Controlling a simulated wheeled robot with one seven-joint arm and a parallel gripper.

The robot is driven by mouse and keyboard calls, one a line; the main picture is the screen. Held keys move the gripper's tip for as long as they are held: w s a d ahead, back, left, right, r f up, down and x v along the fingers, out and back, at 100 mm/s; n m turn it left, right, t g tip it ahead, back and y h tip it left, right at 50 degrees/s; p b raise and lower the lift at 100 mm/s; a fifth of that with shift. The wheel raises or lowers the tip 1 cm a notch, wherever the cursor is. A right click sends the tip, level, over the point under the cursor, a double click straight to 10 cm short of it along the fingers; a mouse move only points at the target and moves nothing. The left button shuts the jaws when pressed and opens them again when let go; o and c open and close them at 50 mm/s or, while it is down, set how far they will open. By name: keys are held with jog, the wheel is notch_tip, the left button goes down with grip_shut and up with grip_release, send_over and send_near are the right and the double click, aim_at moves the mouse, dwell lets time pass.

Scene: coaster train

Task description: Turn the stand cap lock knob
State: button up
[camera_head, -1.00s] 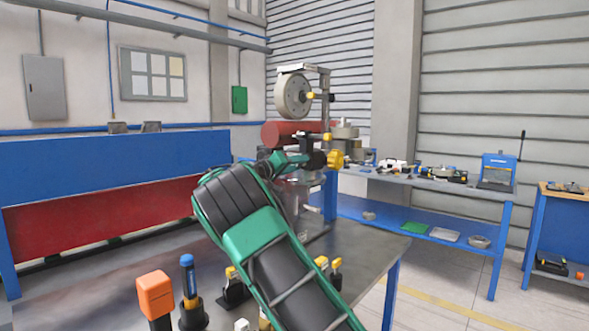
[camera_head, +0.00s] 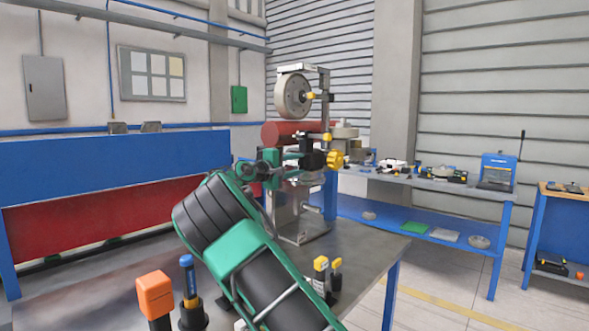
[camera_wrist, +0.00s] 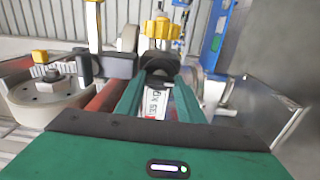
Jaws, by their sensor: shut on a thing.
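The yellow lobed knob (camera_head: 335,159) sits on the stand (camera_head: 326,100), at the right side of my gripper (camera_head: 313,157). It also shows in the wrist view (camera_wrist: 160,29), just beyond my fingertips (camera_wrist: 158,75). My green fingers are closed about a dark part in line with the knob, seemingly its hub; the exact contact is hidden.
A red cylinder (camera_head: 285,132) lies behind my gripper. On the near table (camera_head: 368,250) stand an orange-topped tool (camera_head: 155,295), a blue-topped tool (camera_head: 188,280) and small yellow-black pieces (camera_head: 320,265). A workbench (camera_head: 430,183) with several items stands to the right.

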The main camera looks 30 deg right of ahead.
jog(key=shift+w+a+f+n, duration=0.2)
jog(key=shift+w+a+n, duration=0.05)
jog(key=shift+n, duration=0.15)
jog(key=o, duration=1.1)
jog(key=shift+c, duration=0.2)
jog(key=shift+d, duration=0.1)
jog(key=shift+s+d+r, duration=0.15)
jog(key=shift+s+r, duration=0.05)
